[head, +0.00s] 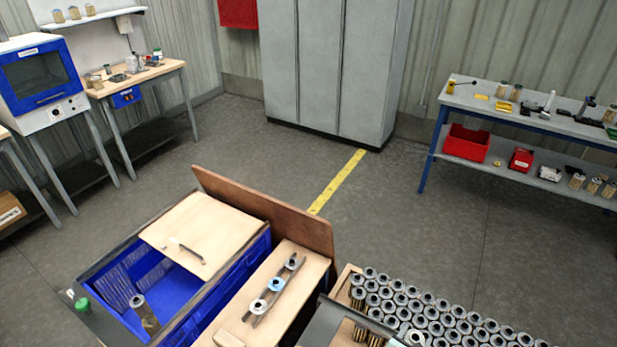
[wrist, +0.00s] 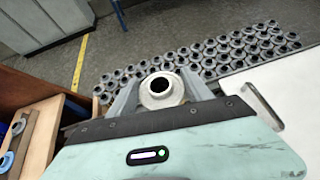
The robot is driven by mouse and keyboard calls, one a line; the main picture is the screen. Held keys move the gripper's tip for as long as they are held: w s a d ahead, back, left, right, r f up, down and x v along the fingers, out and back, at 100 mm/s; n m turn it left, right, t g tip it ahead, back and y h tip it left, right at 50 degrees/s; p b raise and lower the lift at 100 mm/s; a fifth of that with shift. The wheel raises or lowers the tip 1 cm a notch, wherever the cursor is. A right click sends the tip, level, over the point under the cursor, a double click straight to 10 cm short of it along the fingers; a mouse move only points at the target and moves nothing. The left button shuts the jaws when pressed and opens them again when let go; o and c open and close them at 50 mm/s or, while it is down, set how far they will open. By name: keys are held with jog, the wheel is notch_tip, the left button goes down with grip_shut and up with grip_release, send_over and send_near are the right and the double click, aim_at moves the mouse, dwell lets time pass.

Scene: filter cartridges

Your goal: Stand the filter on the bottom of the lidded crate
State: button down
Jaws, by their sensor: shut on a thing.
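In the wrist view my gripper (wrist: 161,88) is shut on a filter (wrist: 165,100). The filter's pale ring-shaped top with a dark hole faces the camera; its lower body is hidden. I cannot make out my gripper with certainty in the head view. The lidded crate (head: 226,292) is blue and stands at the lower left of the head view. A light wooden lid (head: 205,228) with a bar handle covers its far part, and its near left part is open. Another filter (head: 146,314) stands inside the open part. In the wrist view the held filter appears in front of the filter rack, away from this crate.
Many filters (head: 440,318) stand packed at the lower right. A wooden block (head: 300,256) with several rings on rails lies beside the crate. A brown upright board (head: 265,215) rises behind them. In the wrist view a pale panel with a handle (wrist: 268,104) is at right.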

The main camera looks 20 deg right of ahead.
jog(key=w+a+r+n+t+y, duration=0.2)
jog(key=w+a+r+n+t, duration=0.15)
jog(key=w+a+r, duration=1.4)
jog(key=s+a+r+n+t+y, duration=0.15)
jog(key=a+r+n+y, duration=0.3)
jog(key=a, duration=1.25)
jog(key=a+r+n+t+y, duration=0.25)
jog(key=a+n+y, duration=0.25)
jog(key=a, duration=1.1)
notch_tip(320, 180, up, 27)
jog(key=p, duration=2.7)
jog(key=shift+w+r+g, duration=0.15)
jog(key=shift+w+g, duration=0.05)
jog(key=shift+g, duration=0.15)
jog(key=shift+h, duration=0.25)
